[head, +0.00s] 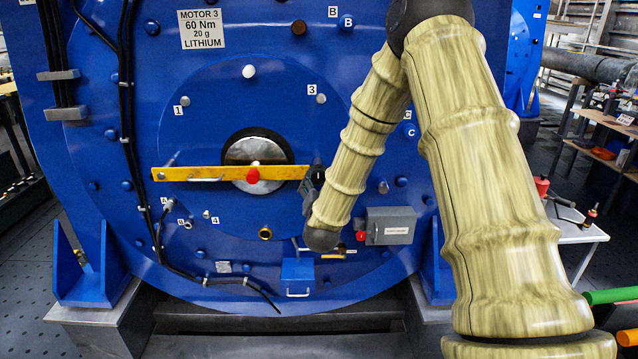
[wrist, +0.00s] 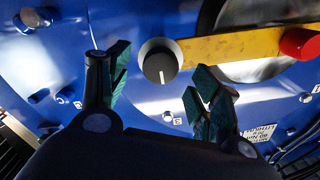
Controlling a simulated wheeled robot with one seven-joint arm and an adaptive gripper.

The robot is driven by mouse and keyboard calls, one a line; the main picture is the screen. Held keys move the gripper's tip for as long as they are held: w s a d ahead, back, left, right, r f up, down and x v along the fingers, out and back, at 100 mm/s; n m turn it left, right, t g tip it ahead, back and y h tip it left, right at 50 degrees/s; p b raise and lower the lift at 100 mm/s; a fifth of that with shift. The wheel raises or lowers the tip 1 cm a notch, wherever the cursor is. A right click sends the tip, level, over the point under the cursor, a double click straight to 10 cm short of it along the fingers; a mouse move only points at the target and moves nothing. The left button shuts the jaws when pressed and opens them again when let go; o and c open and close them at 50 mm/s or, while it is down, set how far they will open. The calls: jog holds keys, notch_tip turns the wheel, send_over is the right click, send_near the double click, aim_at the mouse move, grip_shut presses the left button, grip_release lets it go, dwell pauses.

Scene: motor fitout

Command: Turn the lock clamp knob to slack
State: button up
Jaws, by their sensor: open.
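A round dark knob (wrist: 157,62) with a white pointer line sits at the end of a yellow bar (wrist: 232,44). In the wrist view the line points down. No label shows on the knob, so I cannot tell its setting. My gripper (wrist: 160,66) is open, with one finger on each side of the knob and visible gaps between. In the head view my gripper (head: 309,188) is at the right end of the yellow bar (head: 205,174), by the dark knob (head: 318,172), which is partly hidden.
The blue motor face (head: 225,110) carries a red knob (head: 253,175) on the bar's middle, several small bolts and black cables. A grey box (head: 390,226) with a red button is right of my wrist. A blue bracket (head: 297,275) sits below.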

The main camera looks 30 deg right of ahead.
jog(key=v, duration=0.8)
jog(key=shift+s, duration=0.25)
